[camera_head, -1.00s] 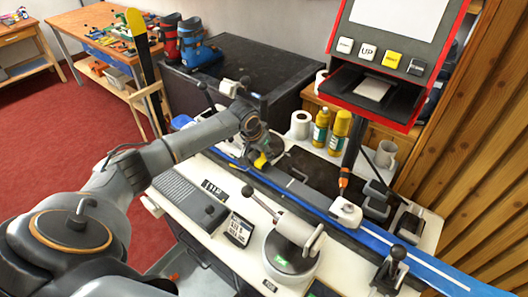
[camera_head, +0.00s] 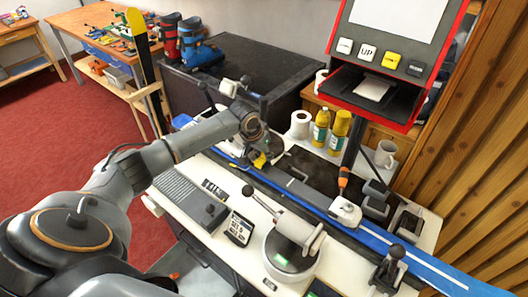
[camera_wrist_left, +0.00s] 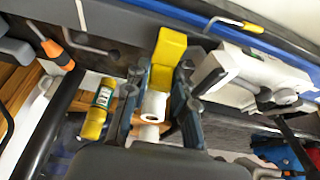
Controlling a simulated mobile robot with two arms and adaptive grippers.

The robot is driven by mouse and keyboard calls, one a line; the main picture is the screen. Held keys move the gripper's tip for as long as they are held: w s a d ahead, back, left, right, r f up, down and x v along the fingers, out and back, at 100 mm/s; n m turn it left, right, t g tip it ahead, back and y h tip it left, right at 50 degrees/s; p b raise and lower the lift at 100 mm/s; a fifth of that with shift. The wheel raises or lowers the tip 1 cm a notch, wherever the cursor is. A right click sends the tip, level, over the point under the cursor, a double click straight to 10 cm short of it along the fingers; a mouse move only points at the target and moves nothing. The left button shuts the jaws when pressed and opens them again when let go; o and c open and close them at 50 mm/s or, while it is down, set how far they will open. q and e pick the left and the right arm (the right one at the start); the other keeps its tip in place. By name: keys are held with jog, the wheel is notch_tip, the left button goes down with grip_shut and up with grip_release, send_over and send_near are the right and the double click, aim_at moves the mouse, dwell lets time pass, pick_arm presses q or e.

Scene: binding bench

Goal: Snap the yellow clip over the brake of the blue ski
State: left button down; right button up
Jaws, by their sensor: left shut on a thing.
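The blue ski (camera_head: 425,268) lies lengthwise across the bench, held in the bench's clamps. Its blue edge also shows along the top of the left wrist view (camera_wrist_left: 160,12). My left gripper (camera_head: 258,155) is over the ski's far part. It is shut on the yellow clip (camera_wrist_left: 168,48), which sticks out beyond the fingertips toward the ski. The clip shows in the head view as a small yellow patch (camera_head: 260,161). I cannot make out the brake, nor whether the clip touches it. My right gripper is not in view.
A white clamp (camera_head: 345,211) and a grey swivelling vise (camera_head: 292,245) stand close to the ski. A red-framed panel (camera_head: 398,60) overhangs the bench at right. An orange-handled tool (camera_wrist_left: 58,54) shows in the wrist view.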

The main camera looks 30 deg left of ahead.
pick_arm(q)
jog(key=shift+f+b, duration=0.3)
jog(key=shift+f, duration=0.7)
dwell(0.4)
jog(key=shift+s+f, duration=0.15)
jog(key=c, duration=1)
grip_release()
jog(key=o, duration=0.5)
jog(key=shift+a, duration=0.1)
